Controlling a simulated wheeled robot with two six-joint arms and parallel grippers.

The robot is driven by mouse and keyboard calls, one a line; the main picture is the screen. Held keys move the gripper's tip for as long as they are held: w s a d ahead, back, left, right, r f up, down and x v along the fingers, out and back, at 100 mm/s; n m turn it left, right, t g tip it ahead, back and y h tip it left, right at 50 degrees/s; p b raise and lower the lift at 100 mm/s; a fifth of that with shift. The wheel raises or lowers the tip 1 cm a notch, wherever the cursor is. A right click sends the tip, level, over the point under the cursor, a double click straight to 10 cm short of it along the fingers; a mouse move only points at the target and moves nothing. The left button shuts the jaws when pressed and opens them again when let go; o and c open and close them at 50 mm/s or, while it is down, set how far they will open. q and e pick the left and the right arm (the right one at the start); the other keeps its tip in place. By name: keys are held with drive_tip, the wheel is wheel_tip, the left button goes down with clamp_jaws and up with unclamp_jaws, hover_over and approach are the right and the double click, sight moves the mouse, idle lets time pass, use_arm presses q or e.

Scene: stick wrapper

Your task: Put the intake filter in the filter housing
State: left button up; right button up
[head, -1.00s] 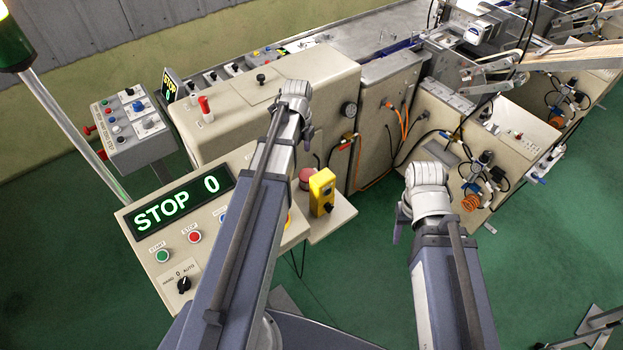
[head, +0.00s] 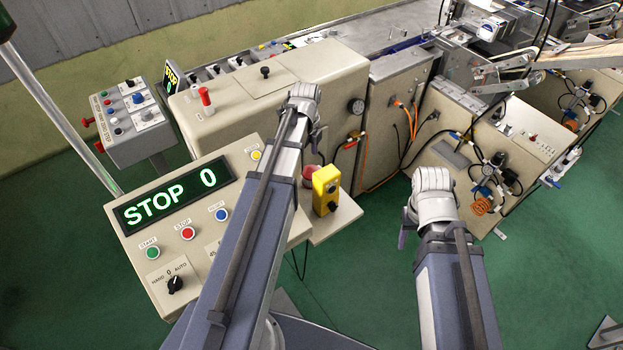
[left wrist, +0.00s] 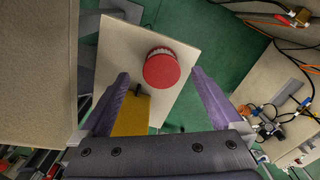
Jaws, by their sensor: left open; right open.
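A short red cylinder with a white pleated side, which looks like the intake filter (left wrist: 162,69), stands on a small beige shelf (left wrist: 133,45) in the left wrist view. In the head view the filter (head: 311,174) is partly hidden by my left arm, beside a yellow box (head: 326,190). My left gripper (left wrist: 160,90) is open and empty. Its purple fingers show on either side below the filter in the left wrist view, not closed on it. My right gripper (head: 404,236) is open, pointing down over the floor in front of the machine. I cannot make out the filter housing.
A control panel (head: 223,245) reading STOP 0 stands left of the shelf. The beige machine body (head: 240,115) rises behind it. Orange cables (head: 398,105) and hoses hang on the cabinet fronts. Green floor (head: 360,265) is open between my arms.

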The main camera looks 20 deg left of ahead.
sight(310, 171)
use_arm(q)
drive_tip(key=shift+d+f+b, duration=0.25)
drive_tip(key=shift+f+b, duration=1)
drive_tip(key=shift+f, duration=0.1)
drive_tip(key=shift+d+f+b, duration=0.25)
drive_tip(key=shift+f+b, duration=1)
drive_tip(key=shift+f, duration=0.05)
drive_tip(key=shift+r, duration=0.1)
drive_tip(key=c, duration=1.5)
drive_tip(key=shift+o, duration=0.2)
drive_tip(key=shift+r, duration=0.15)
